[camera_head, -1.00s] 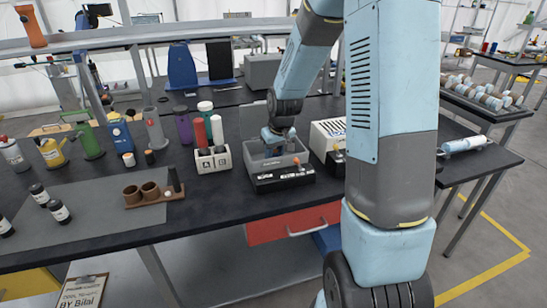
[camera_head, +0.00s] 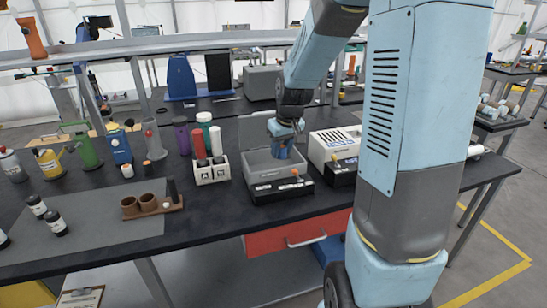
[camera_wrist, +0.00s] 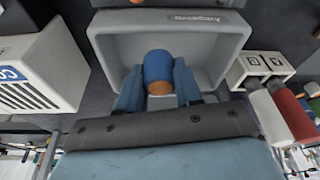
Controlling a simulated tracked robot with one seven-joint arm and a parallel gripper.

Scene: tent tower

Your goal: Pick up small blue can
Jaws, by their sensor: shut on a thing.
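The small blue can (camera_wrist: 157,66) shows in the wrist view between the two fingers of my gripper (camera_wrist: 157,88), with an orange-brown end toward the camera. My gripper is shut on it. Can and fingers are over the open grey bin (camera_wrist: 222,57), inside its outline. In the head view my gripper (camera_head: 284,150) points down at the grey bin (camera_head: 262,180), and a bit of blue shows at the fingertips. I cannot tell whether the can touches the bin floor.
A white vented box (camera_head: 330,146) stands right of the bin. A white holder (camera_head: 211,172) with small bottles stands left of it. A brown cup stand (camera_head: 152,205) sits on the grey mat. A red drawer (camera_head: 296,232) hangs below the table edge.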

